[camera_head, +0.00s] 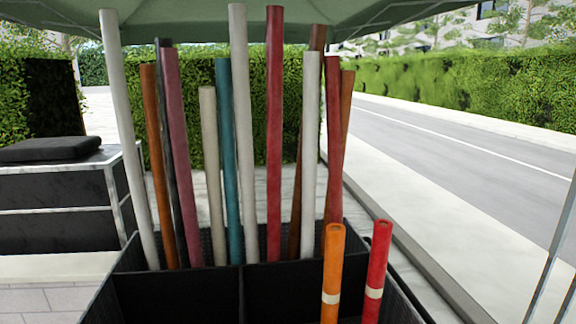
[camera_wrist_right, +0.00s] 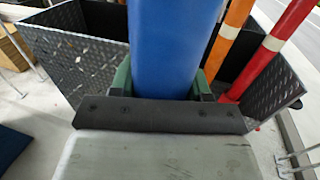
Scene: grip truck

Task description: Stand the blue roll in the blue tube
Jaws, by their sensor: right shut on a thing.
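A thick blue cylinder, taken as the blue roll (camera_wrist_right: 163,40), fills the top middle of the right wrist view. My right gripper (camera_wrist_right: 163,88) is shut on it, with a dark green finger at each side. The roll's ends are outside the picture. The head view shows neither the held roll nor my grippers. No blue tube can be made out for certain in either view. A slim teal roll (camera_head: 229,160) stands in the black bin in the head view.
A black divided bin (camera_head: 180,296) holds several tall rolls at its back. An orange roll (camera_head: 332,275) and a red roll (camera_head: 377,275) stand at its front right. A dark blue flat thing (camera_wrist_right: 12,147) lies low left.

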